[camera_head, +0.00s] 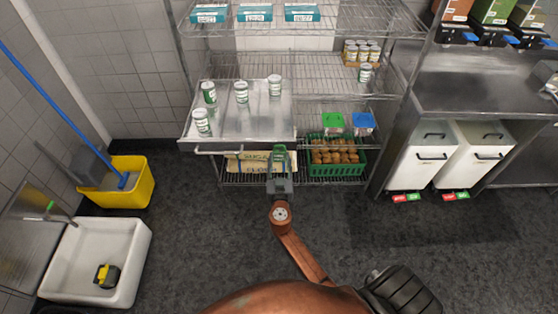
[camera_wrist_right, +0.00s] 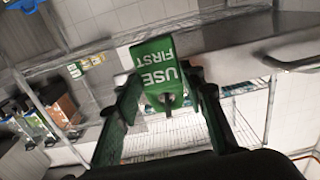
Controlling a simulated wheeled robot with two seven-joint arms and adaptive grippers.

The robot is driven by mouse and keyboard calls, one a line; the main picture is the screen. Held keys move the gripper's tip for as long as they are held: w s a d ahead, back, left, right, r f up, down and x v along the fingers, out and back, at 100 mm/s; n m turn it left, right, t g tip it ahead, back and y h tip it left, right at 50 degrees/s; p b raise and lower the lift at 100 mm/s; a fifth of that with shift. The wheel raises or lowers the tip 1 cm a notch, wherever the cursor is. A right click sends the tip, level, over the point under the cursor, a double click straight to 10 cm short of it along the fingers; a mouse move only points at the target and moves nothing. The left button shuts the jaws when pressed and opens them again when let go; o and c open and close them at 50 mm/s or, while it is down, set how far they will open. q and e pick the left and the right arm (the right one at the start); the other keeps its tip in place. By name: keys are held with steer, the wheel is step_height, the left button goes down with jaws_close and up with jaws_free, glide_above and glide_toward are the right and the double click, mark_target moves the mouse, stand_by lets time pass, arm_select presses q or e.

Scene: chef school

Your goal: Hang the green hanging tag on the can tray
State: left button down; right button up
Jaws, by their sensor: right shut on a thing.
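The green hanging tag (camera_wrist_right: 158,68) reads "USE FIRST" and is upside down in the wrist view. It has a hole near its lower end. My right gripper (camera_wrist_right: 163,92) is shut on that end, and the tag sticks out beyond the fingertips. In the head view my right gripper (camera_head: 279,153) is just below the front edge of the can tray; tag and fingers are hard to tell apart there. The can tray (camera_head: 245,121) is a metal tray on the shelf, bearing several white-and-green cans, with a bar handle along its front. My left gripper is not in view.
The wire rack (camera_head: 318,68) holds blue boxes, more cans, sacks and a green crate (camera_head: 340,170) right of my gripper. A yellow mop bucket (camera_head: 134,184) and white sink (camera_head: 110,244) stand left. White bins (camera_head: 421,158) stand right. The floor between is clear.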

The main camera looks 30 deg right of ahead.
stand_by(0.4)
steer(key=o, duration=1)
steer(key=v, duration=1.2)
